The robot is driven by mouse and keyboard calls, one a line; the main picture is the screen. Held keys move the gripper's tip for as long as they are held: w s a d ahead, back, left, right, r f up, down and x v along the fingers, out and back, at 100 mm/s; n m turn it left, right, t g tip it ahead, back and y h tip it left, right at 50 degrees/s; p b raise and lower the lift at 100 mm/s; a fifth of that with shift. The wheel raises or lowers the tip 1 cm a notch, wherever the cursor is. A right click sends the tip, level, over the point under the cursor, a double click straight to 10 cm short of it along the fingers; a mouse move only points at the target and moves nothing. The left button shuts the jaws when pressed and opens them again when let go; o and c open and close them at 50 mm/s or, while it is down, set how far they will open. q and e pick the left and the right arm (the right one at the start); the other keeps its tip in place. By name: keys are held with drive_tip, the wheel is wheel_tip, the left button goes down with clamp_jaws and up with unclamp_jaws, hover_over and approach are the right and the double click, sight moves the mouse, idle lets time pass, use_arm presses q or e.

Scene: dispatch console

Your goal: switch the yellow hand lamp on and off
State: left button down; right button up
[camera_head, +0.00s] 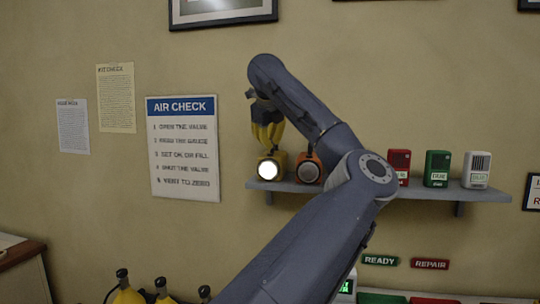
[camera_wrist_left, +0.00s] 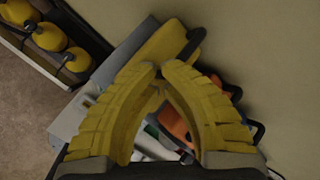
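The yellow hand lamp (camera_head: 271,163) stands at the left end of the wall shelf, and its round front glows white. In the left wrist view the lamp (camera_wrist_left: 157,47) shows as a yellow body with a dark part, just beyond the fingertips. My left gripper (camera_head: 269,147), with yellow ribbed fingers, points down right above the lamp. Its fingertips (camera_wrist_left: 160,72) look drawn together with nothing between them. I cannot tell whether they touch the lamp. The lamp's switch cannot be made out. My right gripper is not in view.
An orange lamp (camera_head: 308,170) with a dark front stands close to the right on the shelf (camera_head: 412,188). Red (camera_head: 399,162), green (camera_head: 438,166) and white (camera_head: 477,169) boxes stand farther right. Several yellow cylinders (camera_head: 128,295) with dark tops are below.

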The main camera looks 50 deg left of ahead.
use_arm(q)
drive_tip(key=shift+f, duration=1.1)
idle(0.8)
drive_tip(key=shift+d+r, duration=0.1)
drive_tip(key=shift+w+r, duration=0.3)
drive_tip(key=shift+r, duration=0.35)
drive_tip(key=shift+s+r, duration=0.1)
drive_tip(key=shift+r, duration=0.05)
drive_tip(key=shift+r, duration=0.15)
drive_tip(key=shift+r, duration=2.45)
drive_tip(key=shift+s, duration=0.1)
